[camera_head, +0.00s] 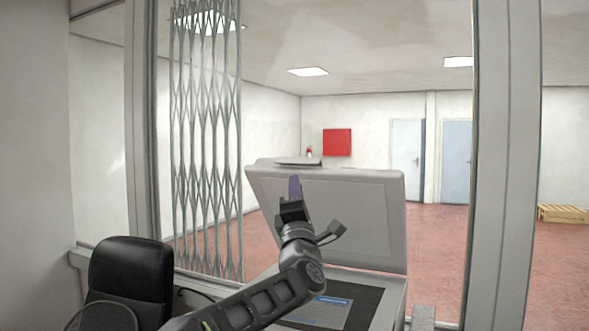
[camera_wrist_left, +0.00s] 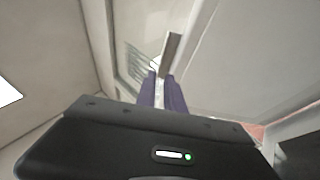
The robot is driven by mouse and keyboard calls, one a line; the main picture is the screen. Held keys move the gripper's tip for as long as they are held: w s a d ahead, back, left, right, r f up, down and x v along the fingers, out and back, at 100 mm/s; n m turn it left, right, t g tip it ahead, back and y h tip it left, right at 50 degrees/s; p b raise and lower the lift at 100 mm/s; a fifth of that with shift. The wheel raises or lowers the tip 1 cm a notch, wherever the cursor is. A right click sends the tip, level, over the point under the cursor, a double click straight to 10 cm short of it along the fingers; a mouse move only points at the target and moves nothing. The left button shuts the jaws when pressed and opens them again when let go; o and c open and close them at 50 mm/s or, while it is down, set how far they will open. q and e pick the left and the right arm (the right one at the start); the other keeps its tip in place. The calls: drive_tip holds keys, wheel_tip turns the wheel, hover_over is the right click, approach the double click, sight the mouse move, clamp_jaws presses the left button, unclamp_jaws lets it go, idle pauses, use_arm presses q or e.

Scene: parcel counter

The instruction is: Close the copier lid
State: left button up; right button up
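The copier lid (camera_head: 345,215) stands raised and tilted back above the copier body (camera_head: 392,297) in the head view. A thin grey piece (camera_head: 298,162) shows at its top edge. My left gripper (camera_head: 295,187) is in front of the lid's upper left part, its fingers pointing up. In the left wrist view, its two purple fingers (camera_wrist_left: 162,92) have a narrow gap between them and hold nothing I can make out. A large pale surface, likely the lid (camera_wrist_left: 250,60), fills the right of that view. Contact with the lid cannot be told. My right gripper is not in view.
A black office chair (camera_head: 130,275) stands at the lower left. A folding metal grille (camera_head: 207,140) and a post (camera_head: 500,170) frame the opening. Behind are a red floor, doors, a red wall box (camera_head: 337,142) and a wooden pallet (camera_head: 562,214).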

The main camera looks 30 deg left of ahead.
sight(294, 163)
use_arm(q)
drive_tip(key=p+x, duration=0.4)
drive_tip(key=x, duration=0.2)
drive_tip(key=shift+w+a+r+p, duration=0.1)
drive_tip(key=shift+w+r+p, duration=0.05)
drive_tip(key=shift+r+p, duration=0.15)
drive_tip(key=shift+w+a+r+p, duration=0.15)
drive_tip(key=shift+w+a+p, duration=0.15)
drive_tip(key=shift+w, duration=0.15)
drive_tip(key=shift+c, duration=0.4)
clamp_jaws()
idle(0.4)
